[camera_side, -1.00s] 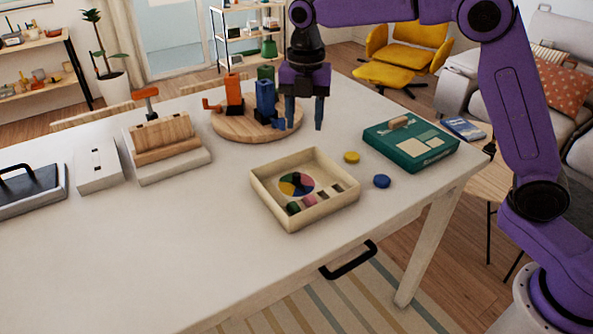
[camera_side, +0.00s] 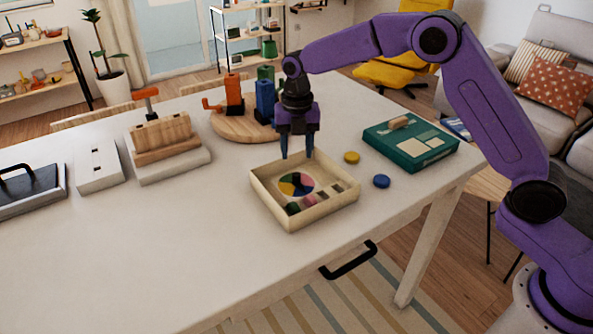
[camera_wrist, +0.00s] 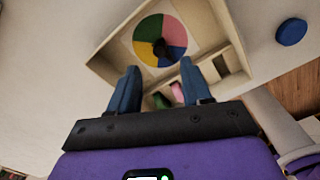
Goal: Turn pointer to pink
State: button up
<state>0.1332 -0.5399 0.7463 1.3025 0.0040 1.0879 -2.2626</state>
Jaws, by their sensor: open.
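A shallow cream box (camera_side: 268,207) on the white table holds a flat disc (camera_side: 294,184) with green, yellow, blue and pink sectors. In the wrist view the disc (camera_wrist: 149,29) shows pink at the upper right. A small dark pointer knob (camera_wrist: 161,47) stands at its centre; the exact way it points is hard to tell. My gripper (camera_side: 297,155) is open and empty, with its fingers pointing down above the box's back part. In the wrist view its two blue fingers stand apart, on either side below the knob.
A pink piece (camera_wrist: 178,92) and a green piece (camera_side: 293,208) sit in slots along the box's front side. Yellow (camera_side: 351,157) and blue (camera_side: 381,181) discs and a teal box (camera_side: 410,145) lie to the right. A round wooden board (camera_side: 231,126) with coloured posts stands behind.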

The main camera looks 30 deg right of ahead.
aim_at(297, 173)
notch_tip(297, 173, down, 7)
jog(key=shift+f, duration=0.1)
dwell(0.4)
grip_shut()
